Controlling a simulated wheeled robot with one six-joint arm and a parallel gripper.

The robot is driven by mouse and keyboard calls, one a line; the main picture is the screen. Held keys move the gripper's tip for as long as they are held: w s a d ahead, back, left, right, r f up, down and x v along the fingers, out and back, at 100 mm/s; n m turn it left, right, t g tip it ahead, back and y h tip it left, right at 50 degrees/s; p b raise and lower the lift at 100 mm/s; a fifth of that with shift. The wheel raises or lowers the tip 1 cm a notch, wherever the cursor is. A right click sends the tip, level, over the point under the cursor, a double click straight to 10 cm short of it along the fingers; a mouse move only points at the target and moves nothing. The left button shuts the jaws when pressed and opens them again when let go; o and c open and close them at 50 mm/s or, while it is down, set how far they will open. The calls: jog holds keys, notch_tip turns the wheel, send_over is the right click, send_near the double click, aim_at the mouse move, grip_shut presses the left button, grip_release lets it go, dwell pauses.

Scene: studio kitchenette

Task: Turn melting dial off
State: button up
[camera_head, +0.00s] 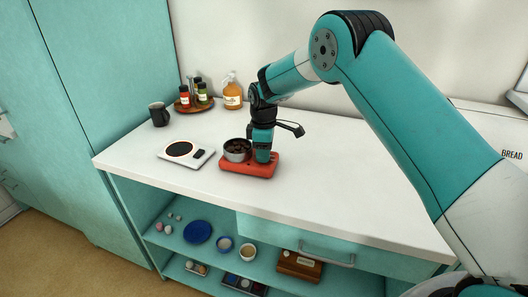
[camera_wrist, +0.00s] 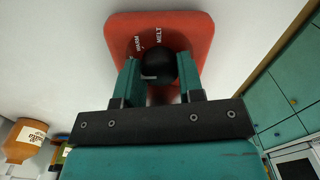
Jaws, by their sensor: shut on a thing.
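The red melting base (camera_head: 246,169) lies on the white counter, and it also fills the top middle of the wrist view (camera_wrist: 190,30). A metal pot (camera_head: 237,157) with dark pieces in it sits on its left part. My gripper (camera_head: 263,156) points down at the base's right part. In the wrist view its two teal fingers (camera_wrist: 158,80) are shut on the round black dial (camera_wrist: 158,64), one on each side. The labels WARM and MELT show beyond the dial. A pale mark shows on the dial's lower left. Any other label is hidden.
A white scale (camera_head: 186,153) lies left of the base. The counter right of the base is clear. Open shelves are below.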

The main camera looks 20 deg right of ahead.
jog(key=shift+a, duration=0.1)
jog(key=o, duration=0.9)
jog(key=shift+r, duration=0.1)
notch_tip(320, 180, up, 17)
jog(key=shift+w+r+b, duration=0.1)
jog(key=shift+r+b, duration=0.1)
jog(key=shift+b, duration=1)
jog(key=s+a+r+m+y, duration=0.1)
jog(key=s+r, duration=0.1)
jog(key=s, duration=0.5)
jog(key=s+a+r+m, duration=0.1)
jog(key=s+a+r, duration=0.1)
jog(key=s, duration=0.6)
jog(key=s+f+m+y, duration=0.1)
jog(key=s, duration=0.7)
jog(key=s+a+f+m+y, duration=0.1)
jog(key=s+m, duration=0.1)
jog(key=s, duration=0.6)
jog(key=s+f+m+y, duration=0.1)
jog(key=s+f, duration=0.1)
jog(key=s, duration=0.6)
jog(key=shift+s+a+f, duration=0.1)
jog(key=shift+s+a, duration=0.05)
jog(key=shift+s, duration=0.1)
